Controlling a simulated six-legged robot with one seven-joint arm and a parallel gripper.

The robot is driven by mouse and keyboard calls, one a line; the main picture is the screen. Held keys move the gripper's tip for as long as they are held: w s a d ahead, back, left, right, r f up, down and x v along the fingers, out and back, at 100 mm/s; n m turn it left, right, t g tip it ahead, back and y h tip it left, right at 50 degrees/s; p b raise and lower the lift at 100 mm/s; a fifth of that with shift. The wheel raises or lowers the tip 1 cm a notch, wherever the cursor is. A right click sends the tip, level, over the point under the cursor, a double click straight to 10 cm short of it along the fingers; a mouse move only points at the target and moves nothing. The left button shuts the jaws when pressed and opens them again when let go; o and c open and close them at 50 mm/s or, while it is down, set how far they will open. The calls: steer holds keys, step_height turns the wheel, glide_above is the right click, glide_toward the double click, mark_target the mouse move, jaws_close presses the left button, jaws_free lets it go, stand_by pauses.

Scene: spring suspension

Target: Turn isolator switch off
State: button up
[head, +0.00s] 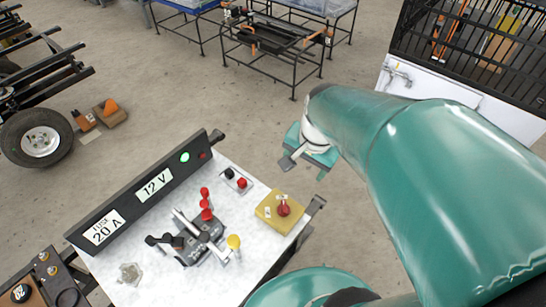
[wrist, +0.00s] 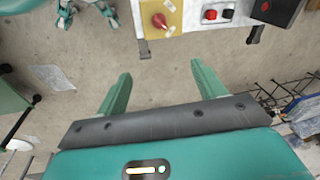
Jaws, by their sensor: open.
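A red rotary knob (head: 283,209) on a yellow plate (head: 266,212), which looks like the isolator switch, sits at the right edge of the white bench panel (head: 160,265). In the wrist view the knob (wrist: 160,20) shows at the top, on its yellow plate (wrist: 148,30) with small white labels. The labels are too small to read. My gripper (head: 304,168) is beyond the panel's far right edge, apart from the knob. In the wrist view its two green fingers (wrist: 160,74) are spread with only floor between them. The knob lies beyond the fingertips.
A black and a red terminal (head: 236,179) stand near the yellow plate. A metal device with red, black and yellow knobs (head: 200,238) stands mid-panel. A black strip reads "12 V" and "FUSE 20 A", with a lit green lamp (head: 185,157).

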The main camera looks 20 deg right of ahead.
steer(key=w+d+f+m+g+y, duration=0.1)
steer(key=w+d+f+m+y, duration=0.1)
steer(key=f+m, duration=0.35)
steer(key=w+d+f+m+g+y, duration=0.1)
steer(key=f+m+y, duration=0.1)
steer(key=f+m, duration=0.4)
glide_toward(284, 206)
steer(key=shift+n, duration=0.35)
steer(key=x, duration=0.8)
steer(key=shift+w+f, duration=0.1)
steer(key=shift+f, duration=0.25)
steer(key=c, duration=1)
